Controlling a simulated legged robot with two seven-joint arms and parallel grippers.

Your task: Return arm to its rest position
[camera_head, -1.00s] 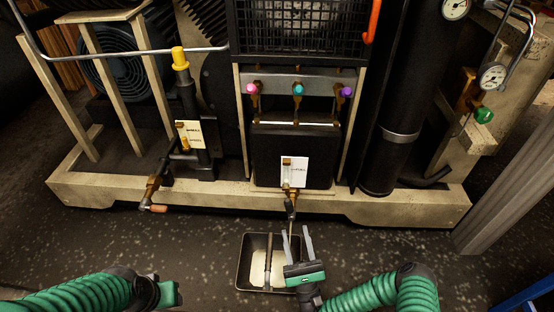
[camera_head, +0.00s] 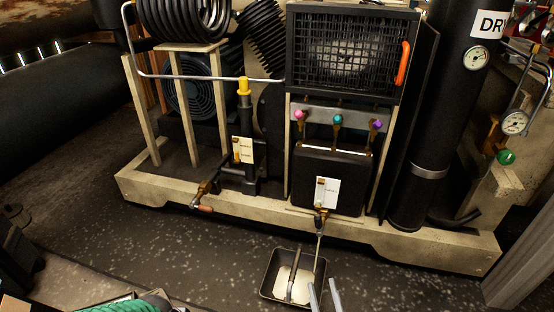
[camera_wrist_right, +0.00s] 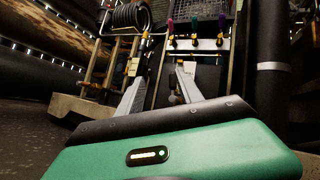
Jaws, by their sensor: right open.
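My right gripper (camera_head: 324,297) shows only its two grey fingers at the bottom edge of the head view, just in front of the black drip tray. The fingers stand apart with nothing between them. In the right wrist view the same gripper (camera_wrist_right: 158,88) points toward the compressor, its fingers spread and empty. The air compressor (camera_head: 240,200) stands on a beige base frame ahead.
The drip tray (camera_head: 266,286) holds pale liquid on the floor below a drain valve (camera_head: 321,214). Dark speckled floor (camera_head: 150,235) is clear left of the tray. A grey post (camera_head: 525,262) stands at the right.

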